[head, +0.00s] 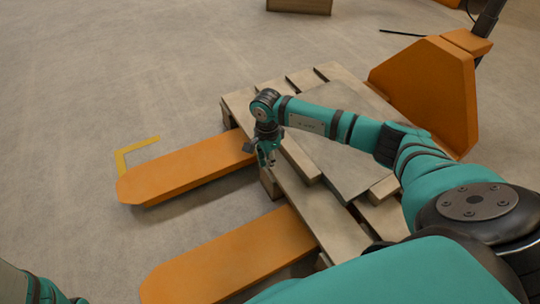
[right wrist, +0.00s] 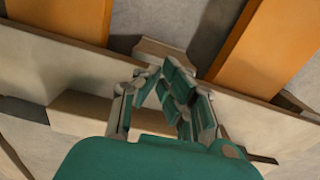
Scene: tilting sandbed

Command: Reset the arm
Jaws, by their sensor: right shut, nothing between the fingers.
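My right arm (head: 335,125) reaches in from the right over a wooden pallet (head: 235,104), bent, with its wrist turned down. Whether the fingertips touch the pallet, I cannot tell. Only a small part of my left arm (head: 45,292) shows at the bottom left; its gripper is out of the picture.
An orange pallet jack (head: 425,88) stands at the right, its two forks (head: 180,172) sticking out left from under the pallet. A yellow corner mark (head: 137,146) lies on the floor. A wooden box (head: 300,5) sits at the top. The floor at left is clear.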

